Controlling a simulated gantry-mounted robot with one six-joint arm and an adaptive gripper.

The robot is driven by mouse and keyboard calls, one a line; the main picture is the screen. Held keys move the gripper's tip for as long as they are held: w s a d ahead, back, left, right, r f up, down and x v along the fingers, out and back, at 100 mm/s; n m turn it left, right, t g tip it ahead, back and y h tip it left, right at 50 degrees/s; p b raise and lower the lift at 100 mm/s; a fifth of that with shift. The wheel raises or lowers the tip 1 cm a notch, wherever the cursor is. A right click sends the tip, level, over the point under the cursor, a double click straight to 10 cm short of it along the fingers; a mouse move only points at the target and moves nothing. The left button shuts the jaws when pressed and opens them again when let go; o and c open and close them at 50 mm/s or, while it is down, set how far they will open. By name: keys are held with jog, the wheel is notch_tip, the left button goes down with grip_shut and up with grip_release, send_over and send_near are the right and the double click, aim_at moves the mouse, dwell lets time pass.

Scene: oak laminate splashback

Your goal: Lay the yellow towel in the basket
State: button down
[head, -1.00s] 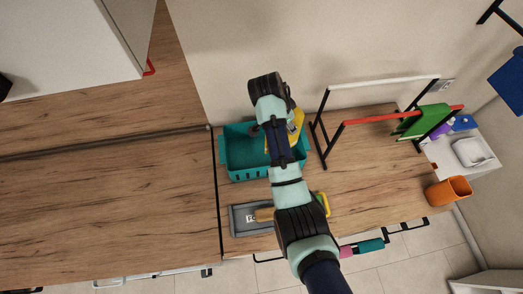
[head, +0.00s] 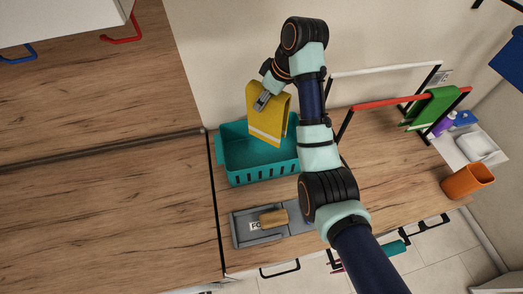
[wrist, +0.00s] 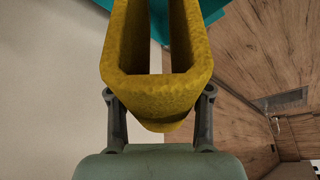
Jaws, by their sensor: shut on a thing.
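The yellow towel (head: 268,113) has a pale stripe near its lower edge and hangs folded from my gripper (head: 262,101). It hangs over the right part of the teal basket (head: 240,176), which stands on the wooden counter against the wall. In the head view I cannot tell whether the towel's lower edge is below the basket's rim. In the wrist view my gripper (wrist: 160,120) is shut on the towel (wrist: 160,90), with one finger on each side of its fold. A bit of teal shows at the top of that view. The visible basket floor looks empty.
A grey tray (head: 241,232) with a tan block (head: 273,219) sits in front of the basket. A rack with a white rail (head: 385,69) and a red rail (head: 400,100) holds a green cloth (head: 433,106). An orange cup (head: 467,180) stands at right.

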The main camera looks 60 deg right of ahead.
aim_at(278, 121)
notch_tip(278, 121, down, 18)
jog(key=shift+r+p, duration=0.15)
jog(key=shift+p, duration=0.25)
jog(key=c, duration=0.5)
grip_release()
jog(key=p+v, duration=0.1)
jog(key=v, duration=1.1)
jog(key=shift+r, duration=0.1)
jog(key=shift+w, duration=0.1)
